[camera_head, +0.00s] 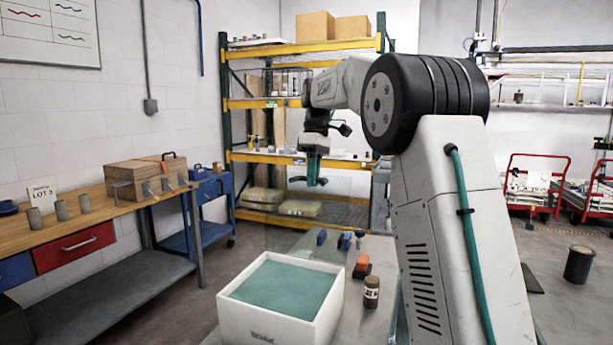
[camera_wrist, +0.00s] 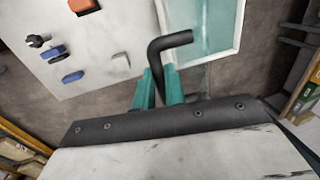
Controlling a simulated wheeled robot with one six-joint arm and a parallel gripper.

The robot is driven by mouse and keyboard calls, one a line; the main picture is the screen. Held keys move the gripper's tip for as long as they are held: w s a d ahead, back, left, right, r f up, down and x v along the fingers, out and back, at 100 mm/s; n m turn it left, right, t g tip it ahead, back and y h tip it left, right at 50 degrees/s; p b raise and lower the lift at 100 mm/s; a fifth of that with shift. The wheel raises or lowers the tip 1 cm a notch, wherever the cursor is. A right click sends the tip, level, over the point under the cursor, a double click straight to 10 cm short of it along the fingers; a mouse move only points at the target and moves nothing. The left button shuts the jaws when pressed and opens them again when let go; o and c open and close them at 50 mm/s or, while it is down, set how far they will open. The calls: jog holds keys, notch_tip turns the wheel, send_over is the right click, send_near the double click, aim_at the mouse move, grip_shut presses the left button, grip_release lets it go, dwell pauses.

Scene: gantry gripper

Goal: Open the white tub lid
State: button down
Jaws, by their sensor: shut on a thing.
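The open-topped white tub (camera_head: 324,314) stands on a light table at the bottom centre of the head view, with a flat teal surface inside. The tub's white rim also shows at the top right of the wrist view (camera_wrist: 240,22). A clear see-through lid (camera_head: 290,228) stands raised, roughly upright, behind the tub. My gripper (camera_head: 313,178) is at the lid's upper edge, above and beyond the tub. In the wrist view my teal fingers (camera_wrist: 159,76) are shut on a bent black handle (camera_wrist: 176,41). The part between the fingers is hidden.
On the table right of the tub are an orange-and-black block (camera_head: 361,267), a dark jar (camera_head: 371,292) and small blue pieces (camera_head: 322,237). A wooden workbench (camera_head: 95,213) stands left. A yellow shelf rack (camera_head: 262,158) stands behind.

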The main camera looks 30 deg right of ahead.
jog(key=shift+w+d+f, duration=0.3)
jog(key=shift+w+d, duration=0.15)
jog(key=shift+d, duration=0.1)
jog(key=shift+w+d+f, duration=0.25)
jog(key=shift+w+d, duration=0.15)
jog(key=shift+d, duration=0.1)
jog(key=shift+d, duration=0.25)
jog(key=c, duration=1.5)
grip_release()
jog(key=shift+w+d, duration=0.1)
jog(key=shift+o, duration=0.2)
jog(key=shift+f, duration=0.1)
notch_tip(320, 180, up, 8)
jog(key=d, duration=0.1)
jog(key=shift+w, duration=0.45)
